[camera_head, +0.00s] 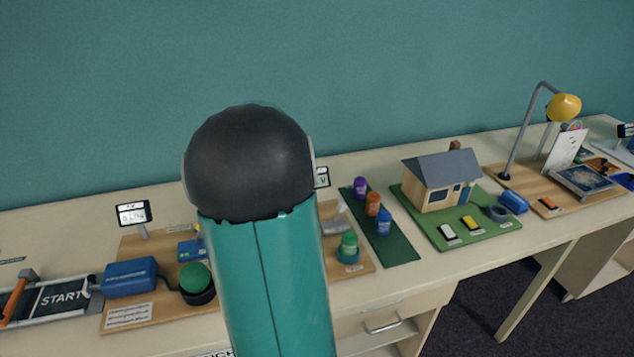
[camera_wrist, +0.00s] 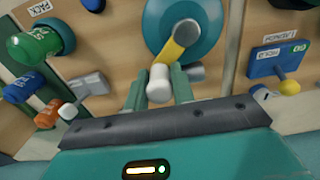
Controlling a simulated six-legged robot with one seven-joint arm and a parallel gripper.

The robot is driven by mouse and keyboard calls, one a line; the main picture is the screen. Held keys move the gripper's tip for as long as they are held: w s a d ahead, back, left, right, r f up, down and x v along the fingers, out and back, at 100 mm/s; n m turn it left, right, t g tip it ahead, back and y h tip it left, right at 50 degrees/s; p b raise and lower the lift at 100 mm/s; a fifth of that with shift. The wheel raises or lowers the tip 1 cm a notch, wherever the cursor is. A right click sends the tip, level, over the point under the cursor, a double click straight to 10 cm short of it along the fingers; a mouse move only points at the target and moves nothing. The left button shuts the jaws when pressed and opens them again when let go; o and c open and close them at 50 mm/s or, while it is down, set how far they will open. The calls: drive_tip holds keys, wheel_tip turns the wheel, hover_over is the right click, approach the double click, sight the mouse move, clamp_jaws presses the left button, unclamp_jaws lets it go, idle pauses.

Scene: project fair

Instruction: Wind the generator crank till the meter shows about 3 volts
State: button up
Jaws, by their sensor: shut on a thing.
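In the wrist view, a yellow crank arm (camera_wrist: 179,45) is mounted on a teal disc (camera_wrist: 203,42). A white crank knob (camera_wrist: 160,77) stands at the arm's near end. My gripper (camera_wrist: 160,88) has its two teal fingers on either side of this knob and is shut on it. In the head view my arm hides the gripper and the crank. A small screen with a "V" (camera_head: 322,177) shows just right of my arm, partly covered, and its number cannot be read. Another small screen (camera_head: 132,213) stands left of my arm; its reading is too small to make out.
A blue box (camera_head: 130,277) and a dark round part with a green top (camera_head: 195,280) lie on the left board. Several small bottles, including a purple one (camera_head: 360,187), stand right of my arm. A model house (camera_head: 440,183) and a yellow lamp (camera_head: 564,107) are farther right.

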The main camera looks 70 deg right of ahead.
drive_tip(key=o, duration=0.8)
drive_tip(key=shift+r, duration=0.15)
drive_tip(key=shift+r, duration=4.4)
drive_tip(key=shift+a, duration=0.1)
drive_tip(key=w+a+r+n+t, duration=0.2)
drive_tip(key=a+r+n, duration=0.1)
drive_tip(key=a, duration=1.2)
drive_tip(key=w+a+r+n+t, duration=0.2)
drive_tip(key=a+n, duration=0.2)
drive_tip(key=a, duration=1)
drive_tip(key=s+a+n, duration=0.1)
drive_tip(key=a, duration=0.2)
drive_tip(key=s+a+f+n+t, duration=0.1)
drive_tip(key=s+a, duration=0.1)
drive_tip(key=a, duration=0.2)
drive_tip(key=s+a, duration=0.2)
drive_tip(key=a, duration=0.1)
drive_tip(key=shift+a+f+n+t, duration=0.2)
drive_tip(key=shift+f+n+t, duration=0.1)
drive_tip(key=shift+n, duration=0.1)
